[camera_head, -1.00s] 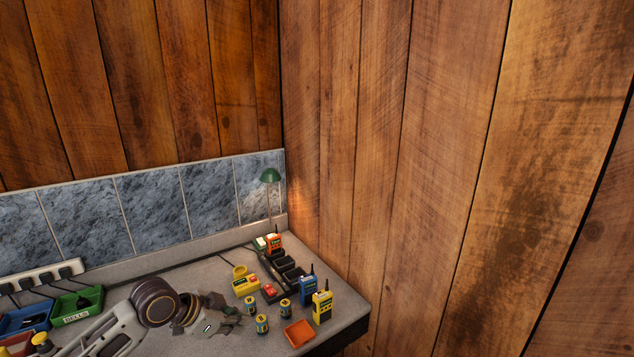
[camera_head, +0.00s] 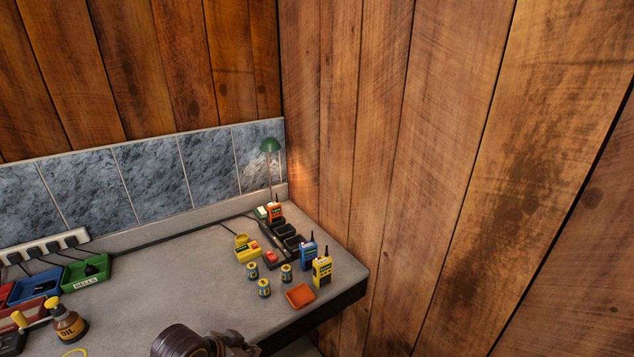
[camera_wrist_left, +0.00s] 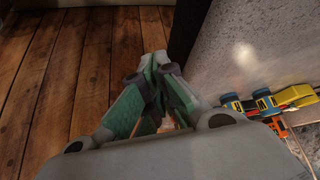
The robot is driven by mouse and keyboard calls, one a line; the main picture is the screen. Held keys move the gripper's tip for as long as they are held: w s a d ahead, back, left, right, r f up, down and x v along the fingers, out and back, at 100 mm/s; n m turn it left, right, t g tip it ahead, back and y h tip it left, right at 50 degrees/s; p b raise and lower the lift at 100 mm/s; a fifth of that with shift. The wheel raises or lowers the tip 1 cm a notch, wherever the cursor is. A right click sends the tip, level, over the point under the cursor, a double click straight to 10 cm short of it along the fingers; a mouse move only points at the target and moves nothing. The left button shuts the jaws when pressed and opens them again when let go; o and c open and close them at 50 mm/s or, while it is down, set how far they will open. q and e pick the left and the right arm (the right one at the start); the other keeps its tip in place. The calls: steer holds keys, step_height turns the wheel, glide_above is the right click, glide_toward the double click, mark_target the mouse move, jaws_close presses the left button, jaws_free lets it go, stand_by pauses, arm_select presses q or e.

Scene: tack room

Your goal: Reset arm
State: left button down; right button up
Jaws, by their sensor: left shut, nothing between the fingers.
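My left gripper (camera_head: 238,346) shows at the bottom edge of the head view, in front of the grey worktop (camera_head: 190,280), with much of the arm out of frame. In the left wrist view its green-grey fingers (camera_wrist_left: 156,62) meet at the tips with nothing between them. The wrist view has wooden floor boards (camera_wrist_left: 60,80) at left and a grey surface (camera_wrist_left: 250,45) at right. My right gripper is in neither view.
A yellow radio (camera_head: 322,271), a blue radio (camera_head: 307,258), an orange tray (camera_head: 300,296) and three small blue-yellow cylinders (camera_head: 264,288) stand near the worktop's right end. An oil bottle (camera_head: 69,324) and green tray (camera_head: 86,272) are at left. The middle is clear.

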arm_select(q)
steer(key=shift+s+a+f+n+g+y, duration=0.35)
steer(key=shift+s+a+f+n+y, duration=0.85)
steer(key=shift+s, duration=1.5)
steer(key=shift+s+a+f+n+g+y, duration=0.45)
steer(key=shift+s+a+f+n, duration=0.3)
steer(key=shift+s+a+n, duration=1.4)
steer(key=s+f+m+g, duration=0.1)
steer(key=s+f+m, duration=0.15)
steer(key=f, duration=3.05)
steer(key=s+a+f+g, duration=0.1)
steer(key=s+a+f, duration=0.2)
steer(key=s+f, duration=1.7)
steer(key=shift+s+a+f+n+b, duration=0.25)
steer(key=shift+s+n+b, duration=0.1)
steer(key=shift+s, duration=1.3)
steer(key=shift+d, duration=0.1)
